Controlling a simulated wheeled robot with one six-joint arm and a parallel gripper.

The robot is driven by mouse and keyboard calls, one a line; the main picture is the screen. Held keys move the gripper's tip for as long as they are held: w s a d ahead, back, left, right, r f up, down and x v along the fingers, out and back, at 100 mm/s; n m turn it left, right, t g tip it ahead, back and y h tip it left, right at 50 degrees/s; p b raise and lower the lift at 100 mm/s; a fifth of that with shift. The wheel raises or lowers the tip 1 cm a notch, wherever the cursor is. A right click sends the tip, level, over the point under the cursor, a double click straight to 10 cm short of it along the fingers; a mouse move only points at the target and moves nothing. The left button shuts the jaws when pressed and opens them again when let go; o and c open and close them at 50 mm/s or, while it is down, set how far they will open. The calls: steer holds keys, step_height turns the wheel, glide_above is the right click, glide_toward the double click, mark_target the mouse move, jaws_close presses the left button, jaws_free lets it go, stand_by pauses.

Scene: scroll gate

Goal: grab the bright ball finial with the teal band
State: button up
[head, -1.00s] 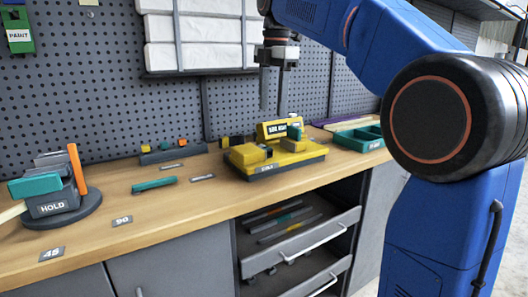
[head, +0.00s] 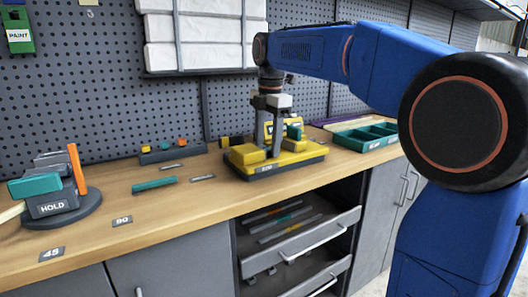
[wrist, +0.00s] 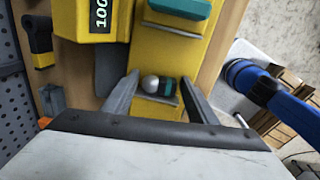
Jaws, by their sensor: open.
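In the wrist view a small bright silvery ball finial (wrist: 151,84) with a teal band (wrist: 168,87) beside it lies on a yellow fixture (wrist: 152,47). My gripper (wrist: 161,79) is open, with one finger on each side of the ball and band; gaps show on both sides. In the head view my gripper (head: 272,150) points down over the yellow fixture (head: 290,159) on the bench. The finial cannot be made out in the head view, where the gripper and yellow blocks stand in the way.
A teal tray (head: 366,138) is right of the fixture. An open drawer (head: 300,240) juts out below the bench.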

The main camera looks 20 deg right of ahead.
steer(key=shift+f, duration=0.2)
steer(key=c, duration=1.1)
steer(key=shift+r, duration=0.15)
